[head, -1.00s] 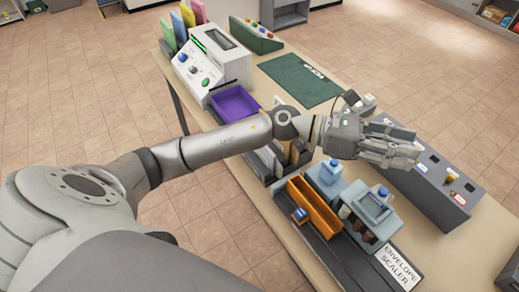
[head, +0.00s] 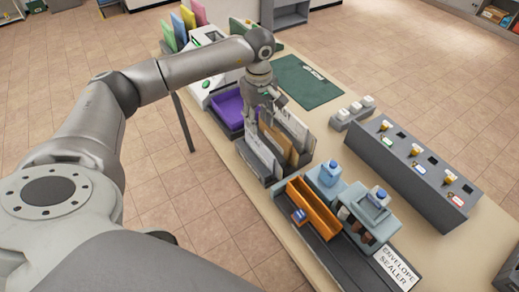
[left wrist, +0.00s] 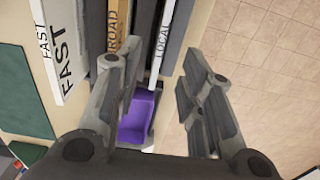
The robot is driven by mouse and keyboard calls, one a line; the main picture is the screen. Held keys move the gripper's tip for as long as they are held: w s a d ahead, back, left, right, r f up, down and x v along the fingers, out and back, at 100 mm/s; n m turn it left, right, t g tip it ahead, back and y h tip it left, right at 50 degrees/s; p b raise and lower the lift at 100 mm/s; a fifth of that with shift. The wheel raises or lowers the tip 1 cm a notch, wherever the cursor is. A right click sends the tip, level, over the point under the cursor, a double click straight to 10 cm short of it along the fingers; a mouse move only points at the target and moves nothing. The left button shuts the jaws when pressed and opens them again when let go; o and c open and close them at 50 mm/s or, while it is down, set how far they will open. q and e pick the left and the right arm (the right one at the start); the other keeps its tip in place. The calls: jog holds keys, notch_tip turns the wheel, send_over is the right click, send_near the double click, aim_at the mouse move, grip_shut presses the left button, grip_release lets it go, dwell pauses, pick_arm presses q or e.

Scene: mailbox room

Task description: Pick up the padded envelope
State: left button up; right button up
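My left gripper (head: 265,112) points down over the rack of upright flat pieces, close to the purple tray (head: 229,108). In the left wrist view the gripper (left wrist: 163,58) is open with nothing between its fingers. I cannot tell which thing, if any, is the padded envelope. The gripper partly covers the rack. My right gripper is out of view.
A grey panel with knobs (head: 415,165) lies to the right. A white machine (head: 205,60) stands partly behind my arm.

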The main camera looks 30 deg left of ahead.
aim_at(259, 140)
pick_arm(q)
notch_tip(259, 140, down, 2)
jog(key=shift+d+f+p, duration=0.1)
jog(key=shift+f+p, duration=0.35)
jog(key=shift+p, duration=0.2)
jog(key=f+p, duration=0.1)
jog(key=f, duration=0.1)
jog(key=f+p, duration=0.1)
jog(key=f, duration=0.1)
jog(key=shift+s+d, duration=0.2)
jog(key=shift+f, duration=0.3)
grip_shut()
